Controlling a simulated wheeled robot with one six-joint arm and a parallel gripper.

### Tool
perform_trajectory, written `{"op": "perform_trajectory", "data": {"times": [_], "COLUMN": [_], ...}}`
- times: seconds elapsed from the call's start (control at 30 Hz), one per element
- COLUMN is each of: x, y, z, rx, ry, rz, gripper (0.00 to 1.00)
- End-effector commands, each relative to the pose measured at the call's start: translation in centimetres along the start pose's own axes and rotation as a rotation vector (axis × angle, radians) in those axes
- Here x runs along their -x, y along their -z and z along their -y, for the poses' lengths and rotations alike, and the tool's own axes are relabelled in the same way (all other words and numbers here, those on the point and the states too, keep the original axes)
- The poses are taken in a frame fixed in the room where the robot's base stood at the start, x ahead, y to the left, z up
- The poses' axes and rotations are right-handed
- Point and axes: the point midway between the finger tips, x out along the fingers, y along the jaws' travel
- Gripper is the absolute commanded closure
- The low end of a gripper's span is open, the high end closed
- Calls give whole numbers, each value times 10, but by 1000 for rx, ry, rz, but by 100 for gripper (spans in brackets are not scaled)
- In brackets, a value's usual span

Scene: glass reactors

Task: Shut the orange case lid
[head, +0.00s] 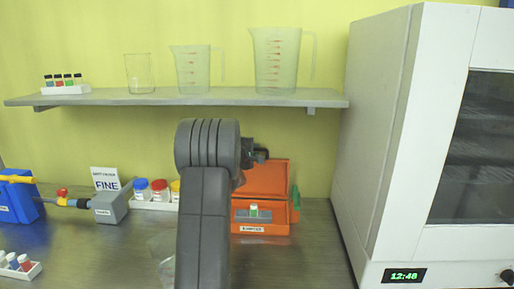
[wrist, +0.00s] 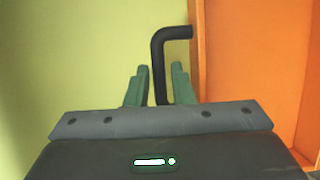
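The orange case (head: 248,228) stands on the bench right of my arm in the head view, with its lid (head: 268,176) raised at the back. In the wrist view an orange panel (wrist: 250,55), apparently the lid, fills the right side. A black bent handle (wrist: 158,62) joins its edge. My gripper (wrist: 160,78) has its two green fingers on either side of the handle, with narrow gaps visible, so it looks open around it. In the head view my gripper (head: 260,153) is small and partly hidden by my arm, near the lid's top left.
A large white oven-like cabinet (head: 385,130) stands to the right of the case. A shelf (head: 180,98) above holds beakers and vials. A small vial (head: 253,210) shows at the case front. Jars (head: 141,190), a grey block (head: 109,207) and a blue box (head: 17,198) stand left.

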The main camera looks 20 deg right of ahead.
Motion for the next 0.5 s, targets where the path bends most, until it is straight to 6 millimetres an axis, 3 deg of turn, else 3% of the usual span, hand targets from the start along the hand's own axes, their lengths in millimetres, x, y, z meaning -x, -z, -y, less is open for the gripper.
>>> {"op": "perform_trajectory", "data": {"times": [0.2, 0.5], "x": [-16, -18], "y": [-1, 0], "z": [0, 0], "rx": [0, 0], "ry": [1, 0], "rz": [1, 1], "gripper": [79, 79]}}
